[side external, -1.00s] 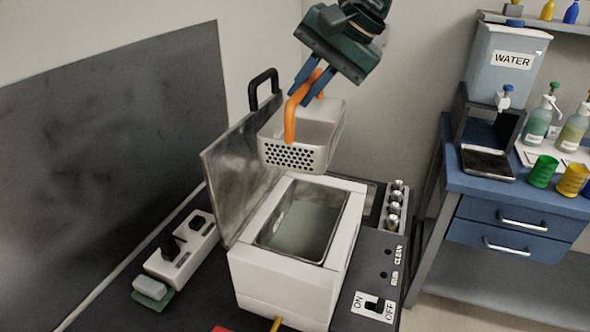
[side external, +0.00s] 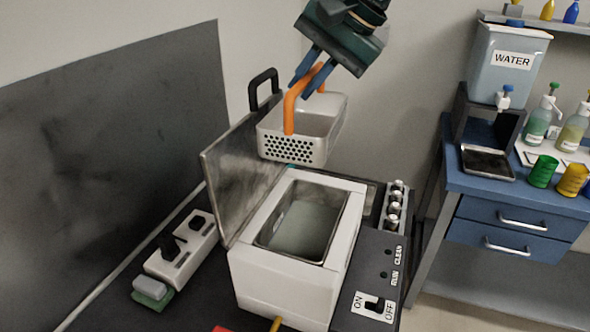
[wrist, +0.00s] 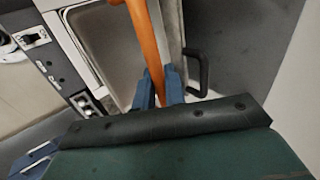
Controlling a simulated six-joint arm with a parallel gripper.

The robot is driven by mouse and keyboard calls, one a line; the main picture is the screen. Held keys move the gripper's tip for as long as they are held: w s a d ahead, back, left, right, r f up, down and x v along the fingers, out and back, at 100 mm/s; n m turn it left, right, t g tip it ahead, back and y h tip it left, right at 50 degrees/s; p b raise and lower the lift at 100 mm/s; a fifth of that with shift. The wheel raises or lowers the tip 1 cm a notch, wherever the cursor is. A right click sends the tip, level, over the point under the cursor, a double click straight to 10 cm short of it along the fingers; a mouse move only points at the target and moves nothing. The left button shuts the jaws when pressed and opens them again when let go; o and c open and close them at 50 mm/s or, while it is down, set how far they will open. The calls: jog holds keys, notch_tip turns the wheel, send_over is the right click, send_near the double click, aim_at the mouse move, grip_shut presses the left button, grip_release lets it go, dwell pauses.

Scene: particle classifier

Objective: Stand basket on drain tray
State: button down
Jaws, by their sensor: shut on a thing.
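My gripper (side external: 301,90) is shut on the orange handle (side external: 289,112) of a pale basket (side external: 292,149) with a perforated end. The basket hangs roughly level in the air, above and behind the open tank of a white cleaner (side external: 281,273). In the wrist view, my blue fingers (wrist: 160,82) close around the orange handle (wrist: 147,45), with part of the basket (wrist: 108,45) beyond. A grey metal edge behind the cleaner, at its right (side external: 369,190), may be the drain tray. It is mostly hidden, so I cannot tell for certain.
The cleaner's metal lid (side external: 232,180) stands open at the left, close to the basket, with a black handle (side external: 263,86). A blue bench (side external: 515,210) with a water container (side external: 508,65) is farther right.

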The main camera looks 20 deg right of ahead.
jog(key=shift+w+d+f+m, duration=0.2)
jog(key=shift+w+d+m, duration=0.2)
jog(key=shift+w, duration=0.1)
jog(key=w+d+f+m+t+h, duration=0.1)
jog(key=w+d+f+m+h, duration=0.3)
jog(key=w+d+m, duration=0.4)
jog(key=w+d+f+m+h, duration=0.4)
jog(key=d+f+m, duration=0.15)
jog(key=d, duration=0.55)
jog(key=w+f+m+h, duration=0.1)
jog(key=w+f+m, duration=0.2)
jog(key=w+f, duration=0.4)
notch_tip(320, 180, down, 10)
jog(key=shift+r, duration=0.2)
jog(key=shift+a+f, duration=0.1)
jog(key=shift+f, duration=0.05)
jog(key=shift+f, duration=2.9)
jog(key=shift+f, duration=0.6)
jog(key=c, duration=1.4)
grip_release()
